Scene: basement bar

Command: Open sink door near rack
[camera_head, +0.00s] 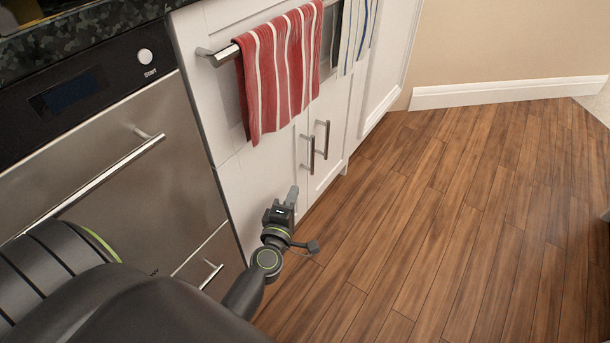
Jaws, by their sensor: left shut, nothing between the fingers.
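White sink cabinet doors stand below the towel rack (220,55). The near door (252,185) and the far door (335,108) look closed. Two upright metal handles sit side by side where they meet: the near handle (310,154) and the far handle (324,138). My left gripper (292,194) is low in front of the near door, below the near handle and apart from it. Its fingers are shut and empty. My right gripper is out of view.
A red striped towel (280,70) and a white and blue towel (357,35) hang above the doors. A steel dishwasher (130,165) with a bar handle stands left. Wood floor (450,220) is clear to the right.

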